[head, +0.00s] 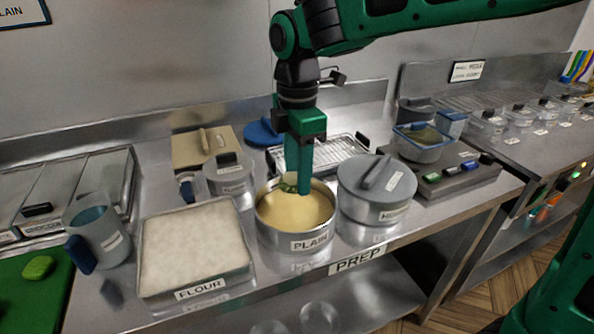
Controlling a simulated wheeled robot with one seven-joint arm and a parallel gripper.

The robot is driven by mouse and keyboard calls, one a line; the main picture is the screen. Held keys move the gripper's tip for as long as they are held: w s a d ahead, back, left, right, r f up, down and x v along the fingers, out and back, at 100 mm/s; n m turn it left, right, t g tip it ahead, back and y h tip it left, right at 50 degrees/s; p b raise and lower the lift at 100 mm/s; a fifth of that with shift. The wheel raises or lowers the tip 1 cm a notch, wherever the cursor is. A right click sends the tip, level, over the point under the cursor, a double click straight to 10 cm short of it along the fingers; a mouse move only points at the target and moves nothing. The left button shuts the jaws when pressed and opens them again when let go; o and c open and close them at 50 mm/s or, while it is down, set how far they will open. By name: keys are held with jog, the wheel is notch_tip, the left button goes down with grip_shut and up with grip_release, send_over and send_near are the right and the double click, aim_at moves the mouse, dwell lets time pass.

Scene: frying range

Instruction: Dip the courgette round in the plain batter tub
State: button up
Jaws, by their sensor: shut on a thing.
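The plain batter tub (270,235) is a round metal tub labelled PLAIN at the front of the prep counter. It holds pale yellow batter (300,213). My gripper (303,190) points straight down inside the tub's rim, its tips at or just above the batter toward the back. It is shut on the courgette round (286,187), a small green piece that shows at the left of the fingers. The fingers hide most of the round, and I cannot tell how deep it sits in the batter.
A flour tray (195,245) stands left of the tub, and a lidded grey pot (375,200) stands close on its right. Behind are a small lidded container (230,175) and a wire rack (330,152). A green piece (38,267) lies on a green board at far left.

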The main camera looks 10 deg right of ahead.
jog(key=shift+r, duration=1.55)
